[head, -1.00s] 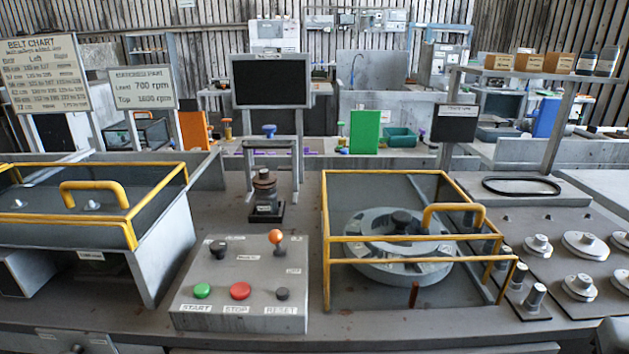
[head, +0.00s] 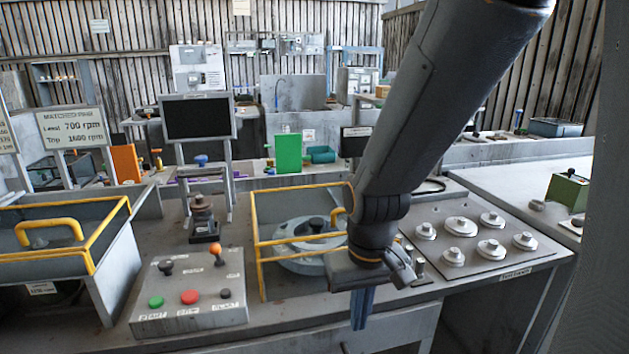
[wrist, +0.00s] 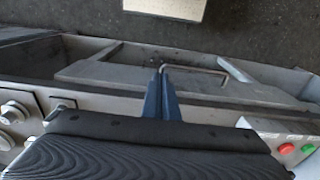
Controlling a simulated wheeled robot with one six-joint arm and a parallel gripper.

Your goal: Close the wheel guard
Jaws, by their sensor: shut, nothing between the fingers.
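The wheel guard (head: 257,240) is a yellow-edged frame around a round grey wheel (head: 300,262) in the middle of the bench in the head view. Its yellow handle (head: 336,213) shows just left of my arm. My arm hides the guard's right side, so I cannot tell how the whole frame sits. My gripper (head: 360,322) points down by the bench's front edge, right of and nearer than the guard, apart from it. Its blue fingers are together and empty. In the wrist view my gripper (wrist: 163,75) hangs over the bench's front edge; the guard is not clear there.
Left of the guard stands a control box (head: 188,297) with green and red buttons. Another yellow-railed box (head: 85,255) is further left. A plate with several round metal pieces (head: 480,275) lies to the right. A drawer-like front with a bent metal bar (wrist: 215,72) shows in the wrist view.

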